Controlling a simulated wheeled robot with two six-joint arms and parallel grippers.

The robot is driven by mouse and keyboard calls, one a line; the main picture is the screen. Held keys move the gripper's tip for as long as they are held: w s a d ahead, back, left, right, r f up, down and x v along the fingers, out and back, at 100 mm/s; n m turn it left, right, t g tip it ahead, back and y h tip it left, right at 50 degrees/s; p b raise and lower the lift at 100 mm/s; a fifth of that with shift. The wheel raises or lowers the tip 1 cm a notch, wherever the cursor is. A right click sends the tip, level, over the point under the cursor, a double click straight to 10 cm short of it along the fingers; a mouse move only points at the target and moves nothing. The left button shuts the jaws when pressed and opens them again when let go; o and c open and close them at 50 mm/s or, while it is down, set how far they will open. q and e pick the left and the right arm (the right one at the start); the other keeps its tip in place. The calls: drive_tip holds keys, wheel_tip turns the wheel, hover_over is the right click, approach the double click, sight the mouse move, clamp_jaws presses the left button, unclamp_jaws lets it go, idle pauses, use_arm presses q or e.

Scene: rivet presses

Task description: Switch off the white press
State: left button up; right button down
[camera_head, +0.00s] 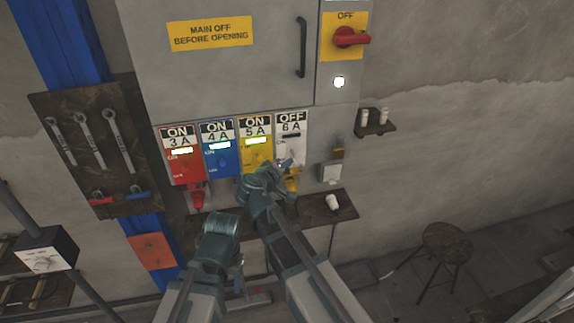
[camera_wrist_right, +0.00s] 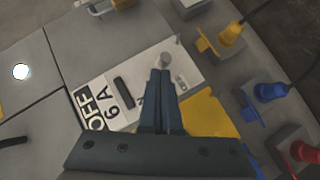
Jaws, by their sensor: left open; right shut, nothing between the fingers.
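The white panel (camera_head: 290,150) marked "OFF 6 A" is at the right end of a row of coloured switch panels, and its display strip is dark. In the right wrist view the white panel (camera_wrist_right: 190,72) has a dark window and a small grey knob (camera_wrist_right: 165,60). My right gripper (camera_wrist_right: 160,74) is shut and empty, its fingertips at or very near the knob; contact cannot be told. In the head view my right gripper (camera_head: 266,178) hides the lower yellow panel (camera_head: 254,135). My left gripper (camera_head: 222,226) is open, lower left of it. The white press itself cannot be made out.
The red panel (camera_head: 180,150), blue panel (camera_head: 218,145) and yellow panel read "ON" with lit strips. A red main handle (camera_head: 348,37) sits above, labelled "OFF". Coloured plugs, including a red plug (camera_head: 197,195), hang below. A shelf (camera_head: 345,210) and stool (camera_head: 447,243) stand right.

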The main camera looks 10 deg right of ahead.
use_arm(q)
drive_tip(key=shift+r, duration=0.1)
use_arm(e)
drive_tip(key=shift+r, duration=0.15)
use_arm(q)
drive_tip(key=shift+r+p, duration=0.7)
drive_tip(key=shift+p, duration=0.1)
use_arm(e)
drive_tip(key=shift+r, duration=0.7)
